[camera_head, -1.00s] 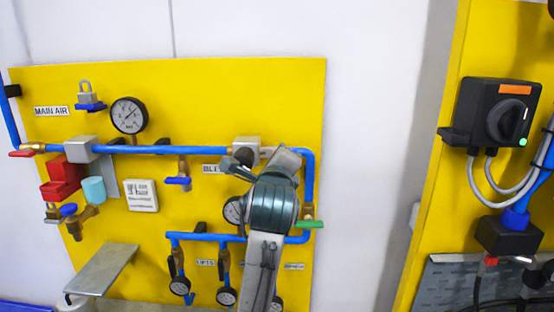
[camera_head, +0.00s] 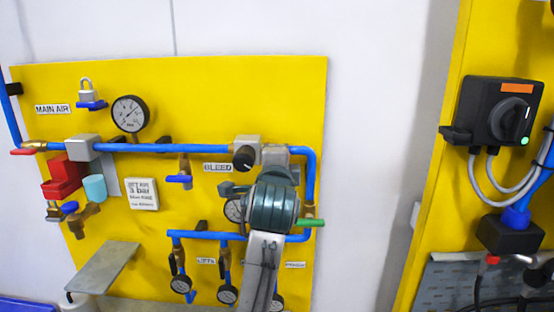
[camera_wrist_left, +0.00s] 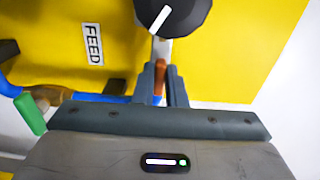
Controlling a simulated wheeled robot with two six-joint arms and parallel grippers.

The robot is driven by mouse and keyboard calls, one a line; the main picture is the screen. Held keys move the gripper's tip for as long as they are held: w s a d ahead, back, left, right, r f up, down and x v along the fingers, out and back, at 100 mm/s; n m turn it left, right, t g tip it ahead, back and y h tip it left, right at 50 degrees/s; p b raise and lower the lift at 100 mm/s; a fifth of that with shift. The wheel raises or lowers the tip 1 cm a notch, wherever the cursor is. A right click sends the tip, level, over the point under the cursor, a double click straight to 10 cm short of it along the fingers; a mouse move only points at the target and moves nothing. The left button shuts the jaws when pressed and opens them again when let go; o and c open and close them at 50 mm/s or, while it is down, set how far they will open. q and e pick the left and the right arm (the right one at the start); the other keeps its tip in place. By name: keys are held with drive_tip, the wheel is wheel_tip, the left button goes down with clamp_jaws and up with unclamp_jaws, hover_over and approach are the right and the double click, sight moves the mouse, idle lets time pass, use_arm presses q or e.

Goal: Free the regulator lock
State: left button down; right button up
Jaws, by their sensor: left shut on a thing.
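The regulator's black knob (camera_head: 243,157) sits on a grey block (camera_head: 246,146) at the right end of the upper blue pipe. In the left wrist view the knob (camera_wrist_left: 172,15) shows a white pointer line, with a pale strip just below it. My left gripper (camera_head: 234,188) is below the knob, in front of the yellow board. Its fingers (camera_wrist_left: 161,84) are shut on a small orange-brown tab (camera_wrist_left: 160,68), which looks like the regulator lock. I cannot tell whether the tab still touches the regulator. My right gripper is not in view.
A green valve handle (camera_head: 311,223) is close to my left wrist. A gauge (camera_head: 235,210) is partly hidden behind my gripper. Blue pipes (camera_head: 200,236) and small gauges stand out below. A bracket shelf (camera_head: 105,268) juts out at lower left.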

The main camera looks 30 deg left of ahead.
use_arm(q)
drive_tip(key=shift+r, duration=0.3)
drive_tip(key=c, duration=1.5)
unclamp_jaws()
drive_tip(key=shift+w, duration=0.1)
drive_tip(key=shift+w+f, duration=0.25)
drive_tip(key=shift+f, duration=0.05)
drive_tip(key=b+v, duration=1.1)
drive_tip(key=b, duration=0.1)
drive_tip(key=shift+a, duration=0.15)
drive_tip(key=shift+w, duration=0.1)
